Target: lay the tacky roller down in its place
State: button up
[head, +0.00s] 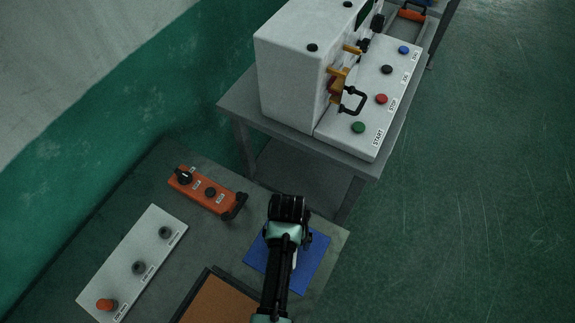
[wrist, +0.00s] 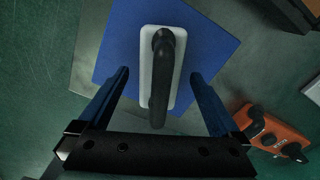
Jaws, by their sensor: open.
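The tacky roller seems to be the white piece with a black handle (wrist: 160,90) in the wrist view. It lies on a blue square mat (wrist: 108,45), roughly at the mat's middle. My gripper (wrist: 160,73) is open, with one finger on each side of the roller and a gap to it on both sides. In the head view my arm covers part of the blue mat (head: 315,262), and only a white sliver, perhaps of the roller, shows beside it. The fingertips are hidden there.
An orange control box (head: 205,192) lies left of the mat; it also shows in the wrist view (wrist: 272,130). A white panel with knobs (head: 135,262) and a dark-edged brown tray (head: 218,302) share the table. A white machine (head: 292,80) stands on another table behind.

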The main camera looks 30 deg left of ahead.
notch_tip(320, 180, up, 13)
jog(key=shift+b, duration=0.6)
jog(key=w+d+r+m+t+y+b, duration=0.1)
jog(key=w+d+r+t, duration=0.1)
jog(key=w+r+t, duration=1)
jog(key=w+d+r+m+t+y+b, duration=0.15)
jog(key=w+r, duration=0.55)
jog(key=r, duration=1)
jog(key=s+d+r+t+h, duration=0.15)
jog(key=r+t, duration=0.25)
jog(key=r, duration=0.5)
jog(key=s+d+r+t, duration=0.2)
jog(key=d+r+t, duration=0.15)
jog(key=r, duration=0.55)
jog(key=s+d+r+m+t+h+b, duration=0.1)
jog(key=s+d+r+t, duration=0.1)
jog(key=s+r+t, duration=0.4)
jog(key=s+r, duration=0.4)
jog(key=r, duration=0.3)
jog(key=shift+s+d+m+b, duration=0.15)
jog(key=shift+d+m+b, duration=0.15)
jog(key=shift+d+m, duration=0.05)
jog(key=shift+c, duration=0.2)
